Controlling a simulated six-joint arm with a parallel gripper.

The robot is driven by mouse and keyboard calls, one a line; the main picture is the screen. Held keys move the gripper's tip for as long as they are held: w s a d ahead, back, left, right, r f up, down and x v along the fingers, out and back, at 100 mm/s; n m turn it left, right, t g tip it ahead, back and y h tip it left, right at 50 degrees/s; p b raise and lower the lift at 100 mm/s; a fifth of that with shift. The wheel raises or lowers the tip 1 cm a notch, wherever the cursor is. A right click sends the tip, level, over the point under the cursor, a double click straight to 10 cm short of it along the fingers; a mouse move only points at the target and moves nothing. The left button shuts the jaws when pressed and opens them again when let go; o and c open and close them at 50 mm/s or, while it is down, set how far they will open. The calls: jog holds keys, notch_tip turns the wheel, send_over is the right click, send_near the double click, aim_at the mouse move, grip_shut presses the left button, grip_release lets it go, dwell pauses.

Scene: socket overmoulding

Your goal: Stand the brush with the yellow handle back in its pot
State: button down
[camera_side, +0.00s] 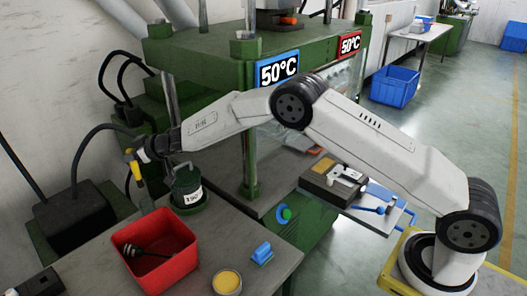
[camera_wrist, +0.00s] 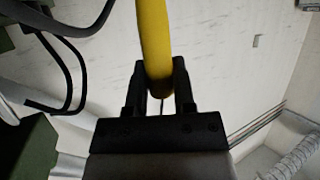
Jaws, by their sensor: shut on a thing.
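My gripper (camera_side: 137,154) is shut on the yellow handle (camera_side: 138,171) of the brush at the left in the side view. In the wrist view the yellow handle (camera_wrist: 154,40) stands between the two black fingers (camera_wrist: 160,88) and runs out past the top edge. The brush's bristle end is not clear in either view. A dark green pot (camera_side: 184,182) with a white label stands on the grey table just right of and below my gripper. The brush is outside this pot, to its left. The inside of the pot cannot be made out.
A red bin (camera_side: 168,265) with a dark tool (camera_side: 150,252) in it stands in front. A round tin with yellow contents (camera_side: 227,281) and a small blue object (camera_side: 262,252) lie right of it. A green press (camera_side: 205,50) stands behind; a black box (camera_side: 75,222) is left.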

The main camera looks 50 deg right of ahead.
aim_at(142, 184)
jog(key=shift+f, duration=5.1)
jog(key=shift+f, duration=0.15)
jog(key=shift+c, duration=1.8)
grip_release()
jog(key=shift+s+d, duration=0.1)
jog(key=shift+s, duration=0.1)
jog(key=v, duration=0.7)
jog(key=shift+s, duration=0.15)
